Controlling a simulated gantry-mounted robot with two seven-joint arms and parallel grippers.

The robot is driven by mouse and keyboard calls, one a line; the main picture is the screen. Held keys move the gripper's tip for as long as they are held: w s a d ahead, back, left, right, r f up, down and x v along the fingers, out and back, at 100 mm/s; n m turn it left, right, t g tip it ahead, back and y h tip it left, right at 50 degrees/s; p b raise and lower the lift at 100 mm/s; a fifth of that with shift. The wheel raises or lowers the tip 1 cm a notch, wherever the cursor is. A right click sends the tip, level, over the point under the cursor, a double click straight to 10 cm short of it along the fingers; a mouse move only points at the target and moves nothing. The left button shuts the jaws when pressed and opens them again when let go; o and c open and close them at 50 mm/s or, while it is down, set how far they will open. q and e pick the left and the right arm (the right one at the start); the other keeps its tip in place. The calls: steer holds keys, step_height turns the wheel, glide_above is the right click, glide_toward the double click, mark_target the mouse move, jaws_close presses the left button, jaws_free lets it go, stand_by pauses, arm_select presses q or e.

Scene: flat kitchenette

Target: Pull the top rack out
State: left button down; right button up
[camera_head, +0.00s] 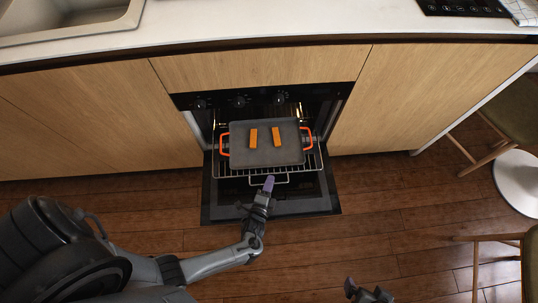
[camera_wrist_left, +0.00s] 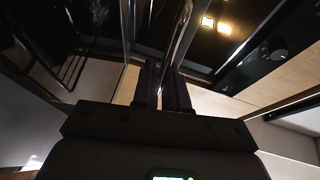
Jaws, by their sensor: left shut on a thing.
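The top rack (camera_head: 234,183), a metal wire grid, sticks out of the oven over the lowered door. A grey tray (camera_head: 236,146) with orange handles lies on it, bearing two orange sticks (camera_head: 253,138) (camera_head: 277,137). My left gripper (camera_head: 269,182) is at the rack's front loop (camera_head: 284,180) and shut on it. In the left wrist view the fingers (camera_wrist_left: 168,84) are close together with a metal bar (camera_wrist_left: 181,45) between them. My right gripper (camera_head: 369,292) is at the bottom edge, apart from the rack; its jaw opening is unclear.
The oven door (camera_head: 310,205) hangs open below the rack. Wooden cabinets (camera_head: 100,115) flank the oven under a white counter (camera_head: 250,22). A stool (camera_head: 512,108) stands at right. The wooden floor (camera_head: 410,215) in front is mostly clear.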

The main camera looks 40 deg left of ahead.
stand_by(0.3)
arm_select(q)
steer(key=c, duration=1.2)
jaws_free()
steer(key=shift+c, duration=0.2)
steer(key=shift+s, duration=0.1)
steer(key=p+v, duration=0.3)
steer(key=v, duration=0.7)
steer(key=shift+s+d, duration=0.2)
steer(key=shift+s, duration=0.1)
steer(key=shift+r, duration=0.1)
